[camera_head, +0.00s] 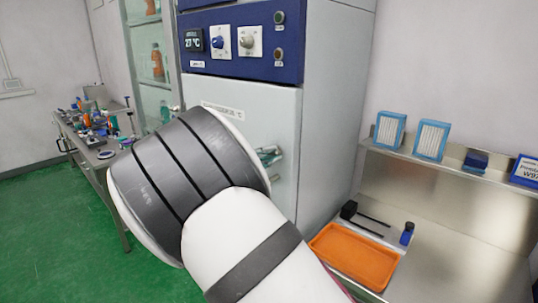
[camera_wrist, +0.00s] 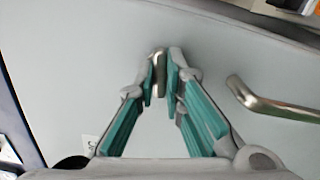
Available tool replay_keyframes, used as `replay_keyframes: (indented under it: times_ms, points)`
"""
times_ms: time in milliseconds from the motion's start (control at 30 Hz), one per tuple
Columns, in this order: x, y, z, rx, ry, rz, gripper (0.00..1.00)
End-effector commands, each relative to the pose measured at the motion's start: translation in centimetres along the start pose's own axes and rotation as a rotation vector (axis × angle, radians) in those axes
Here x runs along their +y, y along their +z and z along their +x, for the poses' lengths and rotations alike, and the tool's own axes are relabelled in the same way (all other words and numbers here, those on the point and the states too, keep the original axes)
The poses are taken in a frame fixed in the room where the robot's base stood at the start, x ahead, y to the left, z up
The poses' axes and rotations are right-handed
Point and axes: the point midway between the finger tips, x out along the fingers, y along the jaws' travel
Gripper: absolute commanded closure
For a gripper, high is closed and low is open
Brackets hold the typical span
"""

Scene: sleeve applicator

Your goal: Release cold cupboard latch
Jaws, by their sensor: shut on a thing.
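The cold cupboard (camera_head: 278,108) is a tall pale-grey cabinet with a blue control panel (camera_head: 240,40) at its top. Its display reads about 27 °C. In the wrist view its flat door (camera_wrist: 75,55) fills most of the picture. A small metallic latch piece (camera_wrist: 158,60) stands out from the door between the fingertips of my gripper (camera_wrist: 163,75), which is shut on it. A bent metal handle (camera_wrist: 270,107) lies to the right, apart from the fingers. In the head view my arm hides much of the door, and only part of my gripper (camera_head: 270,155) shows.
An orange tray (camera_head: 354,254) lies on a metal bench at right, below a shelf (camera_head: 440,160) with blue-framed boxes (camera_head: 431,139). A glass cabinet (camera_head: 150,60) stands left of the cupboard. A cluttered table (camera_head: 105,155) is further left. Green floor is clear at lower left.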

Motion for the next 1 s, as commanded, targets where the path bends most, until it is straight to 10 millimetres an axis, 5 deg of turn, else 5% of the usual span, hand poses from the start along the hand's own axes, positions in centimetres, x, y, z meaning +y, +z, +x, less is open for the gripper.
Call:
replay_keyframes:
  times_ms: [1000]
  points:
    - [-0.06, 0.04, 0.02, -0.001, -0.001, -0.960, 1.00]
